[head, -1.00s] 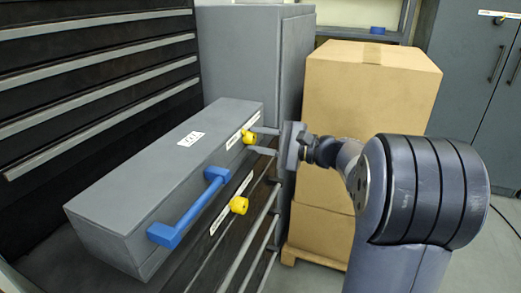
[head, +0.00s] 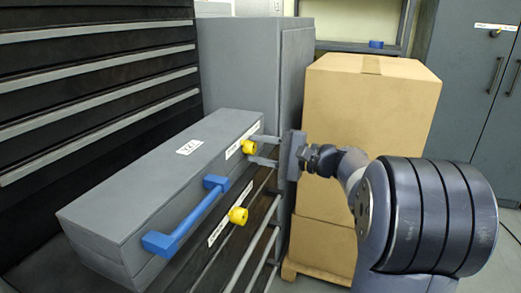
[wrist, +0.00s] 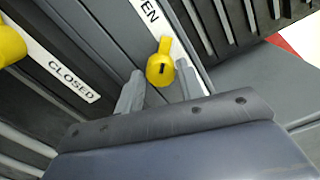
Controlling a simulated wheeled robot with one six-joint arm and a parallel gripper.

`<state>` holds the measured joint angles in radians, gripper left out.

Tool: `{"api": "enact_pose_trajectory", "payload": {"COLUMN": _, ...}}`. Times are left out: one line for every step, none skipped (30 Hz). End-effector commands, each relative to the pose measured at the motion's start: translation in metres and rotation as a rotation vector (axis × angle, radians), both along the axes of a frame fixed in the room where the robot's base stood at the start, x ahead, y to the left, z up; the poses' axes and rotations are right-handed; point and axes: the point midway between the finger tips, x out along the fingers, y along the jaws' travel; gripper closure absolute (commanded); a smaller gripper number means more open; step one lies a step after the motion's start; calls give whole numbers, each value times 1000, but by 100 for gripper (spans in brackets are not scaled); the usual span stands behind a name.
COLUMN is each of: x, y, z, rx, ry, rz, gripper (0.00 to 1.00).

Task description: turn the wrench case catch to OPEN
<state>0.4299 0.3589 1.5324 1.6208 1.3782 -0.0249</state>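The wrench case (head: 150,185) is a long grey box with a blue handle (head: 188,218) on its front. A yellow catch (head: 249,147) sits on its front near the right end, beside a white label. In the wrist view the catch (wrist: 160,68) has a narrow lug pointing up toward a label (wrist: 148,12) whose visible letters read "EN". My gripper (head: 262,150) is open, its two fingers on either side of the catch. In the wrist view the fingertips (wrist: 158,85) stand apart; whether they touch the catch cannot be told.
A second yellow knob (head: 238,215) is below the case's catch; it also shows in the wrist view (wrist: 10,45), near a "CLOSED" label (wrist: 62,72). Cardboard boxes (head: 365,130) stand right of the case. A grey cabinet (head: 255,65) stands behind it, dark drawers (head: 95,100) at left.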

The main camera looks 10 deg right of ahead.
Motion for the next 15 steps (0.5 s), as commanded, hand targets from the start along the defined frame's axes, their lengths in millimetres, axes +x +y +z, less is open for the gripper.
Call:
{"api": "enact_pose_trajectory", "payload": {"x": 0, "y": 0, "z": 0, "rx": 0, "ry": 0, "rz": 0, "gripper": 59}}
{"api": "enact_pose_trajectory", "payload": {"x": 0, "y": 0, "z": 0, "rx": 1, "ry": 0, "rz": 0, "gripper": 57}}
{"api": "enact_pose_trajectory", "payload": {"x": 0, "y": 0, "z": 0, "rx": 1, "ry": 0, "rz": 0, "gripper": 54}}
{"api": "enact_pose_trajectory", "payload": {"x": 0, "y": 0, "z": 0, "rx": 1, "ry": 0, "rz": 0, "gripper": 51}}
{"api": "enact_pose_trajectory", "payload": {"x": 0, "y": 0, "z": 0, "rx": 1, "ry": 0, "rz": 0, "gripper": 49}}
{"api": "enact_pose_trajectory", "payload": {"x": 0, "y": 0, "z": 0, "rx": 1, "ry": 0, "rz": 0, "gripper": 48}}
{"api": "enact_pose_trajectory", "payload": {"x": 0, "y": 0, "z": 0, "rx": 1, "ry": 0, "rz": 0, "gripper": 48}}
{"api": "enact_pose_trajectory", "payload": {"x": 0, "y": 0, "z": 0, "rx": 1, "ry": 0, "rz": 0, "gripper": 48}}
{"api": "enact_pose_trajectory", "payload": {"x": 0, "y": 0, "z": 0, "rx": 1, "ry": 0, "rz": 0, "gripper": 48}}
{"api": "enact_pose_trajectory", "payload": {"x": 0, "y": 0, "z": 0, "rx": 1, "ry": 0, "rz": 0, "gripper": 48}}
{"api": "enact_pose_trajectory", "payload": {"x": 0, "y": 0, "z": 0, "rx": 1, "ry": 0, "rz": 0, "gripper": 48}}
{"api": "enact_pose_trajectory", "payload": {"x": 0, "y": 0, "z": 1, "rx": 1, "ry": 0, "rz": 0, "gripper": 48}}
{"api": "enact_pose_trajectory", "payload": {"x": -1, "y": -1, "z": 1, "rx": 2, "ry": 0, "rz": -2, "gripper": 48}}
{"api": "enact_pose_trajectory", "payload": {"x": -1, "y": -2, "z": 1, "rx": 2, "ry": 0, "rz": -2, "gripper": 48}}
{"api": "enact_pose_trajectory", "payload": {"x": -3, "y": -5, "z": 1, "rx": 2, "ry": 0, "rz": -3, "gripper": 48}}
